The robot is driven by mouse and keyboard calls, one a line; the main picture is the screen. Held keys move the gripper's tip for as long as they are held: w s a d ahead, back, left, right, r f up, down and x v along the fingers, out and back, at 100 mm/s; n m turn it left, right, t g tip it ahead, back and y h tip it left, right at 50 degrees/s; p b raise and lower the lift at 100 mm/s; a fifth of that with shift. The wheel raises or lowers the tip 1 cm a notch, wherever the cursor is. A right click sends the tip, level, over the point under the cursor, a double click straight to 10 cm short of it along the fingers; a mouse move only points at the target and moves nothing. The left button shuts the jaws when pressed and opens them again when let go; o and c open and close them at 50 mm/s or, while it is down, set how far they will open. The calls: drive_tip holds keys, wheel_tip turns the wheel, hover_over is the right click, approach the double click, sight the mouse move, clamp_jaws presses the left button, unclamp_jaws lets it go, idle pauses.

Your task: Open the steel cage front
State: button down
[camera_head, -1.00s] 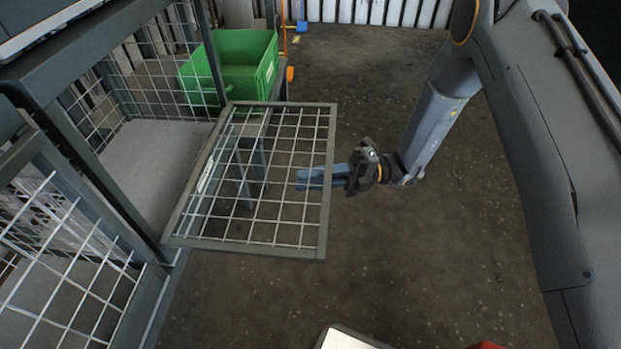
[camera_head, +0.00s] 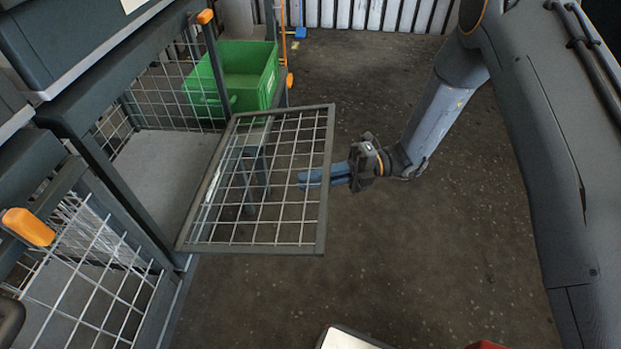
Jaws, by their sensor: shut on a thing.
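The steel cage front (camera_head: 325,215) is a grey-framed wire mesh panel in the head view. It stands swung out from the cage (camera_head: 116,192), away from the opening on the left, over the floor. My gripper (camera_head: 310,179) reaches in from the right. Its blue fingers are shut on the right-hand frame bar of the front, and their tips show through the mesh. The exact contact is partly hidden by the bar. The cage's pale inner floor (camera_head: 150,165) shows bare through the opening.
A green crate (camera_head: 262,90) stands behind the front. Another mesh panel (camera_head: 85,275) with an orange part (camera_head: 28,226) is at lower left. A red and white object (camera_head: 345,338) shows at the bottom edge. The dark floor (camera_head: 420,260) around my arm is clear.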

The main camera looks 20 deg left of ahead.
sight(311, 166)
drive_tip(key=shift+m+t+h, duration=0.4)
drive_tip(key=shift+t+h, duration=0.1)
drive_tip(key=shift+h, duration=0.1)
drive_tip(key=shift+s+a+r+p, duration=0.1)
drive_tip(key=shift+a+r+p, duration=0.05)
drive_tip(key=shift+r+p, duration=1)
drive_tip(key=shift+a+r+p, duration=0.1)
drive_tip(key=shift+r+p, duration=0.85)
drive_tip(key=shift+p, duration=0.35)
drive_tip(key=c, duration=2.1)
unclamp_jaws()
drive_tip(key=v, duration=0.8)
drive_tip(key=shift+b+v, duration=1.45)
drive_tip(key=shift+v, duration=5.4)
